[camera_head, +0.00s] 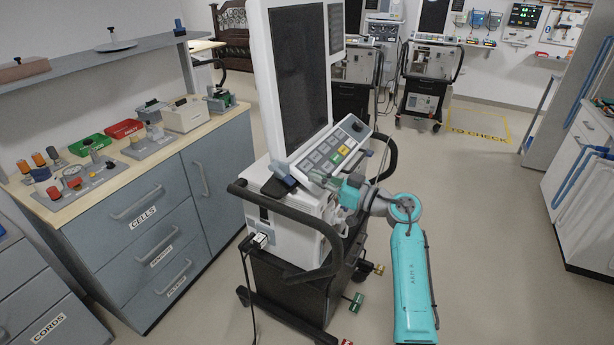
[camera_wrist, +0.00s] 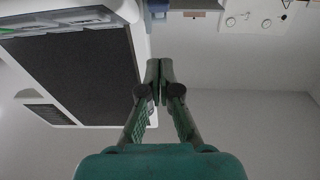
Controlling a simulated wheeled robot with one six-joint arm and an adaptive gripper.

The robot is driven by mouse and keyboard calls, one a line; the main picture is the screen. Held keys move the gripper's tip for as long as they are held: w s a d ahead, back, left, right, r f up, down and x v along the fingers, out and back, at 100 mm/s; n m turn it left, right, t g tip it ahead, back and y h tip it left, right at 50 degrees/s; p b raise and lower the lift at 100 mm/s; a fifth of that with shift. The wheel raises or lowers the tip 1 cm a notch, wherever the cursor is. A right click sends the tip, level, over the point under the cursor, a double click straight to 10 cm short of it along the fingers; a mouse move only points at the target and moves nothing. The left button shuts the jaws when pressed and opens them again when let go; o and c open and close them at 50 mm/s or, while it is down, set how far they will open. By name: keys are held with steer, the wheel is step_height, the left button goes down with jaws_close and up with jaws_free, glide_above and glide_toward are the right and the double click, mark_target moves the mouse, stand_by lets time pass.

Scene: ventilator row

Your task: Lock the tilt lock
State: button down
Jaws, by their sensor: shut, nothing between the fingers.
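The nearest ventilator has a large dark screen (camera_head: 298,75) standing above a sloped key panel (camera_head: 335,150) on a white body. A small dark blue part (camera_head: 280,186) sticks out at the screen's lower left; I cannot tell whether it is the tilt lock. No other part can be surely named as the lock.
A black handle rail (camera_head: 300,222) curves around the ventilator's front and left side. A cable hangs from a plug (camera_head: 259,241) there. A counter with drawers (camera_head: 140,210) stands at left. Two more ventilators (camera_head: 428,75) stand behind. The floor at right is clear.

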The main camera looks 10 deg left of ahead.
steer(key=f+v, duration=0.1)
steer(key=v, duration=0.5)
steer(key=shift+f, duration=0.2)
